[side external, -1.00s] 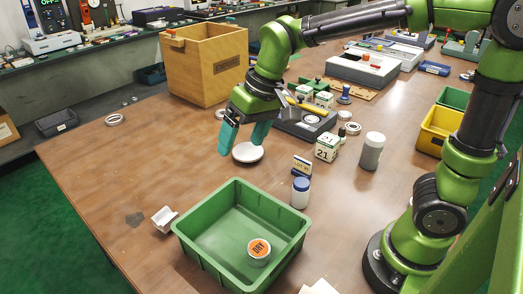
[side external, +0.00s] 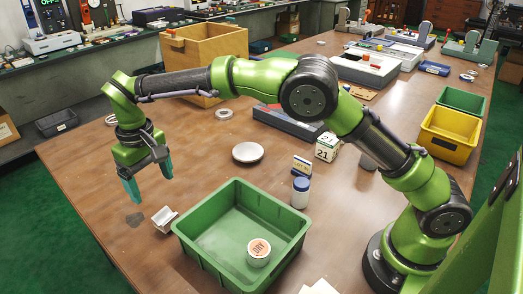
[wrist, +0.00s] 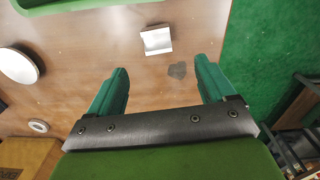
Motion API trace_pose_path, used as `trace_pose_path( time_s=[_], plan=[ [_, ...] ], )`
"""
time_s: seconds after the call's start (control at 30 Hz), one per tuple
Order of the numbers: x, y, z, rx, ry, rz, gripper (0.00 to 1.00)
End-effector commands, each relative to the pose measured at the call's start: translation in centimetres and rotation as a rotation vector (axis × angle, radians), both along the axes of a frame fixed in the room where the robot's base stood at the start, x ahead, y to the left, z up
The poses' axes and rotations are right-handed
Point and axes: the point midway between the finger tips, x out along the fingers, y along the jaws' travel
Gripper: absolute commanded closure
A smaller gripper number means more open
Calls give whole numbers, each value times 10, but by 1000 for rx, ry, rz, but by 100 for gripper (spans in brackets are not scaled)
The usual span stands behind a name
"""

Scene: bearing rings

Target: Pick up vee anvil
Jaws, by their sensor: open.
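The vee anvil (side external: 165,217) looks like a small pale metal block with a V-shaped top, lying on the wooden table left of the green bin. It also shows in the wrist view (wrist: 157,40), ahead of the fingertips and near the middle. My gripper (side external: 149,190) is open and empty above the table, a little behind and left of the block. In the wrist view its two teal fingers (wrist: 160,82) stand wide apart with bare table between them. Nothing hides the block.
A green bin (side external: 187,240) with a round "DRY" tub (side external: 258,252) stands right of the block. A white round dish (side external: 248,152) lies behind the bin. A blue-capped bottle (side external: 300,192) stands by its right rim. A dark stain (side external: 135,219) marks the table beside the block.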

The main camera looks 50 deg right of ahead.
Motion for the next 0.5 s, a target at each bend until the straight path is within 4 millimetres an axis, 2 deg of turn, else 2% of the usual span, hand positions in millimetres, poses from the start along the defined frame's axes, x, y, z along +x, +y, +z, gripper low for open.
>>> trace_pose_path(
  time_s=[0.1, 0.3, 0.5],
  plan=[
    [-1, 0, -28, -2, 5, 0, 17],
    [-1, 0, -68, 0, 3, 1, 17],
    [0, 0, -85, 1, 0, 0, 17]
  ],
)
